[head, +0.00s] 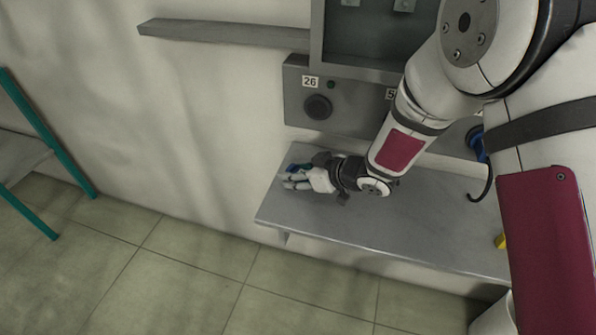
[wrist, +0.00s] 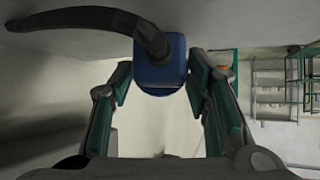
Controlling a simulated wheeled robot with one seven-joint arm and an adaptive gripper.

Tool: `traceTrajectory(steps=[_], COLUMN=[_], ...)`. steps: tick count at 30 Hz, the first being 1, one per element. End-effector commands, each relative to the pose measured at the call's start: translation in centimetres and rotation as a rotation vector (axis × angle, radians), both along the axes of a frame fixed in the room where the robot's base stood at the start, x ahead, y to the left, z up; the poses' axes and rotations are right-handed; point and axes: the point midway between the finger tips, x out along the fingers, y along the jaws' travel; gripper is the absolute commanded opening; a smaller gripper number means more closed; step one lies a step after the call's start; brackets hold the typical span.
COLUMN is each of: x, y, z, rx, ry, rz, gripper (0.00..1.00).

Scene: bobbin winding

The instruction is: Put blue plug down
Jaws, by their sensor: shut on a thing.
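The blue plug (wrist: 160,75) has a blue body with a dark curved cable or tail that bends to the left in the wrist view. It sits between the fingers of my gripper (wrist: 157,85), which is shut on it. In the head view, my gripper (head: 292,180) is low over the left end of the grey shelf (head: 400,238), and a small bit of the blue plug (head: 298,167) shows at the fingers. I cannot tell whether the plug touches the shelf.
A grey panel with a round dark knob (head: 318,107) and label 26 is on the wall behind. Another blue item (head: 475,142) with a black hook-like tail is at the right, partly behind my arm. A yellow thing (head: 501,241) lies near the shelf's right end. The shelf's front middle is clear.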

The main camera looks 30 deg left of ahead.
Motion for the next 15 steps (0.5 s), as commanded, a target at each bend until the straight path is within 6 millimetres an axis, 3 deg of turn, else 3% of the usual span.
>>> traceTrajectory(steps=[1, 3, 15], x=[0.00, 0.00, -0.01], y=[-0.01, -0.01, -0.01], z=[-0.01, 0.02, 0.40], rx=[0.000, 0.000, 0.000], ry=[0.000, 0.000, 0.000], rz=[0.000, 0.000, 0.000], gripper=[0.48, 0.64, 0.64])
